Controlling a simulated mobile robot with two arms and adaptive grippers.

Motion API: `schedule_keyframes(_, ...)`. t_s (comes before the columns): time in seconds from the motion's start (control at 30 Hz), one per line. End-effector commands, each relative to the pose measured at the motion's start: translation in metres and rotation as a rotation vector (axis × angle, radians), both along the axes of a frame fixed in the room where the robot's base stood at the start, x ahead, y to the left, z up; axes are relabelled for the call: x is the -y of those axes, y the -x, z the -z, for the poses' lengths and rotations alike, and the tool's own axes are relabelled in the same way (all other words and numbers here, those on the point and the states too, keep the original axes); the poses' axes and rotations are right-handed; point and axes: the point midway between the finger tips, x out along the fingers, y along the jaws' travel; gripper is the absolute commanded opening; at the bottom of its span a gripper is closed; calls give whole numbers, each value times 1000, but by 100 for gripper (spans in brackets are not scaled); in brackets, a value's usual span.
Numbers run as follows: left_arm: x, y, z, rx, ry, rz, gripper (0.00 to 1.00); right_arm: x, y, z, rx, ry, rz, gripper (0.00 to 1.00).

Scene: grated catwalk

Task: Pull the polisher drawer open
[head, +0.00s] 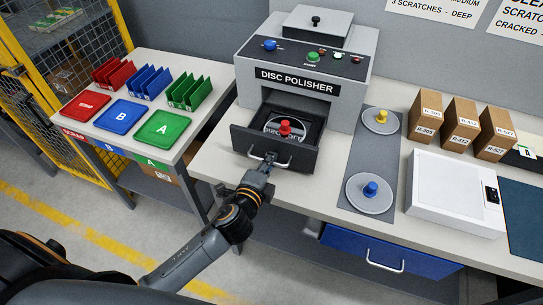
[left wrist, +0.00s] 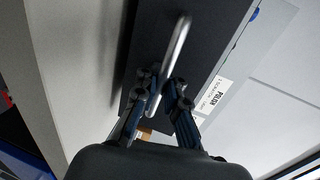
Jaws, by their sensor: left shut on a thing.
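The disc polisher (head: 300,85) is a grey machine standing on the light workbench. Its dark drawer (head: 302,155) is slid out at the front, and a disc with a red knob (head: 285,128) shows inside it. My left gripper (head: 264,165) is at the drawer front, shut on the metal bar handle (head: 283,161). In the left wrist view the fingers (left wrist: 160,92) close around the handle (left wrist: 178,55), against the dark drawer front (left wrist: 150,40). My right gripper is not in view.
Right of the polisher, a grey mat (head: 370,150) bears two discs with yellow and blue knobs. Several brown boxes (head: 460,124) and a white case (head: 452,190) stand farther right. A side table (head: 125,165) at left holds coloured trays and racks. A blue drawer (head: 385,252) is under the bench.

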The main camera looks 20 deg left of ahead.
Motion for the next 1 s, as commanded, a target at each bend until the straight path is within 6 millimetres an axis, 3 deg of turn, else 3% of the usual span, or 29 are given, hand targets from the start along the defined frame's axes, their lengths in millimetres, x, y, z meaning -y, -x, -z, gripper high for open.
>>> schedule_keyframes(0.33, 0, 0, -2, 4, 0, 0, 0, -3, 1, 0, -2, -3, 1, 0)
schedule_keyframes(0.4, 0, 0, -2, 4, 0, 0, 18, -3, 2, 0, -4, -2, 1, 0)
schedule_keyframes(0.43, 0, 0, -2, 4, 0, 0, 19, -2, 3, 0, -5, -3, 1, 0)
schedule_keyframes(0.83, 0, 2, -1, 2, 0, 0, 19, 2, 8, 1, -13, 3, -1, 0)
schedule_keyframes(1.0, -1, 20, -4, 0, 0, 0, 19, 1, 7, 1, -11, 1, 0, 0)
